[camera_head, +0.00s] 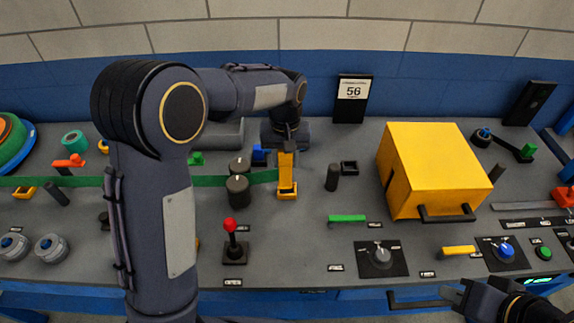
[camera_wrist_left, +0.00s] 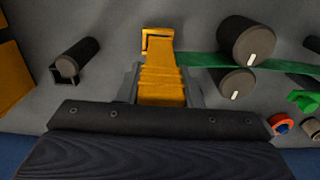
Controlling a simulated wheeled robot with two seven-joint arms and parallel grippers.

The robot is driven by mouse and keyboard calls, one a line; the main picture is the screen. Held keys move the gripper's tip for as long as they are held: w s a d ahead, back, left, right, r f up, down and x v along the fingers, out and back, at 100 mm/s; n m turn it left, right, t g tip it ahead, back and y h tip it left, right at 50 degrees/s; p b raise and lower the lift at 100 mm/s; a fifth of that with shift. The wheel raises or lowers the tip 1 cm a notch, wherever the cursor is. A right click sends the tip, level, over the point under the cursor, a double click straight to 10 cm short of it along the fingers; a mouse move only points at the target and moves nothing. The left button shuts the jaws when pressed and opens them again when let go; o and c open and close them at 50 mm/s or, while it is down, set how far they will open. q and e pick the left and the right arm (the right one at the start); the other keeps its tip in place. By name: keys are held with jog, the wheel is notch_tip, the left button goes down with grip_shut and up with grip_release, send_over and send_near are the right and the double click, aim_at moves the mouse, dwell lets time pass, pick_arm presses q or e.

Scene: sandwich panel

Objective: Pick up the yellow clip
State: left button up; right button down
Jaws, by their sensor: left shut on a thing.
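The yellow clip (camera_head: 286,165) stands upright near the middle of the panel in the head view. Its lower end meets a small yellow square frame (camera_head: 288,193) on the panel; I cannot tell whether it sits in it. My left gripper (camera_head: 286,148) is at the top of the clip. In the left wrist view the ribbed clip (camera_wrist_left: 160,75) lies between the two fingers of the gripper (camera_wrist_left: 162,88), which is shut on it. The yellow frame (camera_wrist_left: 158,31) shows beyond the clip. My right gripper (camera_head: 462,294) is at the bottom right; its fingers are unclear.
A black cylinder (camera_head: 332,177) stands right of the clip, and black rollers (camera_head: 238,190) with a green band (camera_head: 262,176) stand left. A large yellow box (camera_head: 430,160) with a black handle is further right. A red-knobbed joystick (camera_head: 232,240) is in front.

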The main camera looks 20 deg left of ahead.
pick_arm(q)
jog(key=s+a+r+b, duration=0.2)
jog(key=s+a+r, duration=0.2)
jog(key=s+r, duration=0.5)
jog(key=shift+s, duration=1.85)
